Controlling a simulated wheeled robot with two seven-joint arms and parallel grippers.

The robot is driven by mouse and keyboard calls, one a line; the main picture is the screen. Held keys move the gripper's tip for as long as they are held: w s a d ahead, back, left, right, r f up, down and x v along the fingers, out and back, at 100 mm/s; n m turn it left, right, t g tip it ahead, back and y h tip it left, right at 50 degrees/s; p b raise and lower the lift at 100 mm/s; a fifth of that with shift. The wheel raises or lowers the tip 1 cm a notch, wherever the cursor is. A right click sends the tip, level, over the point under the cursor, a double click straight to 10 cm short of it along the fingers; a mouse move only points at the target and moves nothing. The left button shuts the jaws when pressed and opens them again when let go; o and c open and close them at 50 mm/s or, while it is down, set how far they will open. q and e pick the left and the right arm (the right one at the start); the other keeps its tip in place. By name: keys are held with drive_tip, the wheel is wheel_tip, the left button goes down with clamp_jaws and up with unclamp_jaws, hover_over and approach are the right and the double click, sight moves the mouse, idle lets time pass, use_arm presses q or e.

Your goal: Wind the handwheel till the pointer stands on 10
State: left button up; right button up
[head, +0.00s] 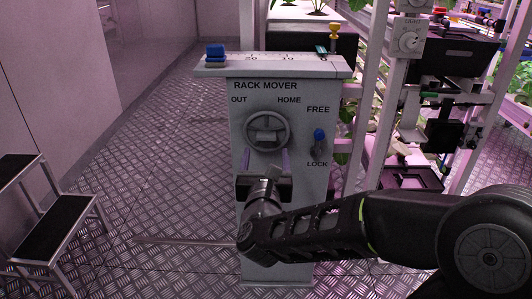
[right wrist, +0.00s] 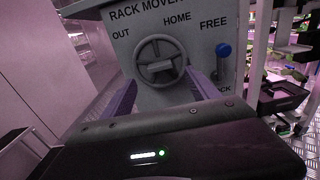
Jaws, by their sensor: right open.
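The grey handwheel (head: 267,131) is on the front of the grey RACK MOVER column (head: 240,200), under OUT and HOME. It also shows in the right wrist view (right wrist: 160,62). On top is a white scale (head: 268,58) with 20 and 10 readable. A blue block (head: 215,54) sits at its left end and a small dark green piece (head: 321,50) right of the 10; I cannot tell which is the pointer. My right gripper (head: 266,156) is open and empty, its purple fingers apart at the wheel's lower edge; contact is unclear. My left gripper is out of view.
A blue-knobbed lever (head: 319,136) stands right of the wheel, its knob up between FREE and LOCK. A black-treaded step stool (head: 50,210) is at left. Plant racks (head: 368,90) stand behind at right.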

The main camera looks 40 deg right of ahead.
sight(266, 138)
drive_tip(key=shift+x, duration=3.95)
drive_tip(key=shift+c, duration=0.2)
drive_tip(key=c, duration=1.3)
drive_tip(key=shift+b, duration=0.3)
drive_tip(key=shift+n, duration=0.3)
